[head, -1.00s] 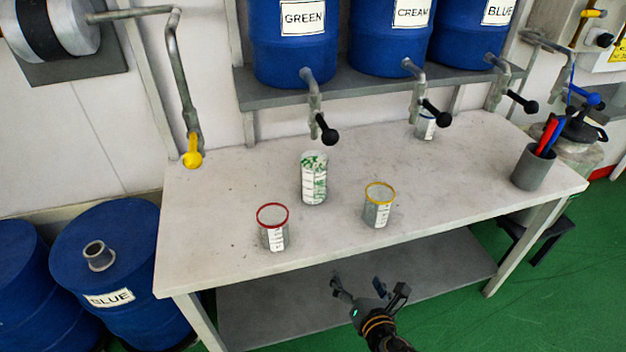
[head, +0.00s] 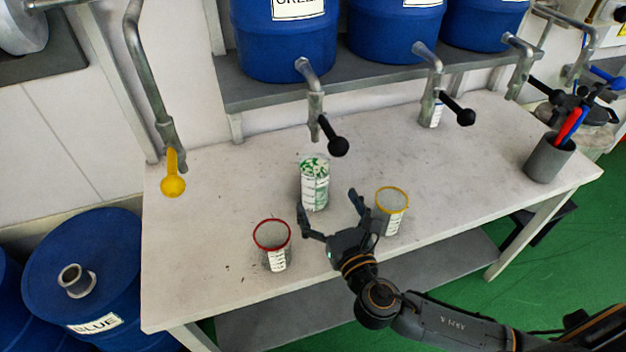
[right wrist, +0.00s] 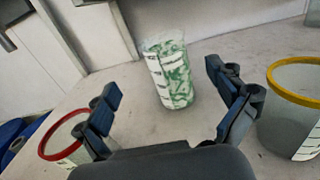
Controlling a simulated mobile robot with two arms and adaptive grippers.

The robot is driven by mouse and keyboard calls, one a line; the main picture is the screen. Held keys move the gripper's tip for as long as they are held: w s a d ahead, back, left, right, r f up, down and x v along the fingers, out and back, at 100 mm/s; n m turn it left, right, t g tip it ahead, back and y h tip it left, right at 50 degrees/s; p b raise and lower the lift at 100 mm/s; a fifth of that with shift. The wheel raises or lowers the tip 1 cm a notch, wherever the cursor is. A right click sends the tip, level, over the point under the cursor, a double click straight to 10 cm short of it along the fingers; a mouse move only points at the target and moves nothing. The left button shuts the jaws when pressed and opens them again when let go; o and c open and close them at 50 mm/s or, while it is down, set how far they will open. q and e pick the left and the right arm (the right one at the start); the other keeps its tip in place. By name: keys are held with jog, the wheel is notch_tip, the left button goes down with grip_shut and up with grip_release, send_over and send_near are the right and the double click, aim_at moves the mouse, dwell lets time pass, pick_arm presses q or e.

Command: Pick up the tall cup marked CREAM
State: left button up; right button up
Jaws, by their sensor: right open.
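A tall clear cup (head: 314,186) with green-flecked contents and a white scale label stands upright on the table under the left tap. No word on it is readable. It also stands between my fingers, farther ahead, in the right wrist view (right wrist: 171,75). My right gripper (head: 328,203) is open and empty, just in front of this cup and apart from it. Another cup (head: 431,114) with a blue and white label stands at the back, partly hidden by the middle tap; its marking is unreadable. My left gripper is out of view.
A red-rimmed cup (head: 274,250) stands left of my right gripper and a yellow-rimmed cup (head: 391,212) stands close on its right. Black-handled taps hang above the back of the table (head: 220,200). A grey holder (head: 548,160) with pens stands at the right.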

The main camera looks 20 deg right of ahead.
aim_at(317, 181)
jog(key=w, duration=0.4)
jog(key=shift+w, duration=0.7)
jog(key=w, duration=0.3)
jog(key=w+p, duration=0.1)
jog(key=shift+w+d+r, duration=0.1)
jog(key=shift+w+d, duration=0.15)
jog(key=shift+w, duration=0.2)
jog(key=shift+s, duration=0.1)
jog(key=shift+c, duration=1.2)
jog(key=c, duration=1.4)
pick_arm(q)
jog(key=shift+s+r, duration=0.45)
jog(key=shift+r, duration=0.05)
pick_arm(e)
jog(key=shift+r, duration=0.1)
jog(key=c, duration=0.3)
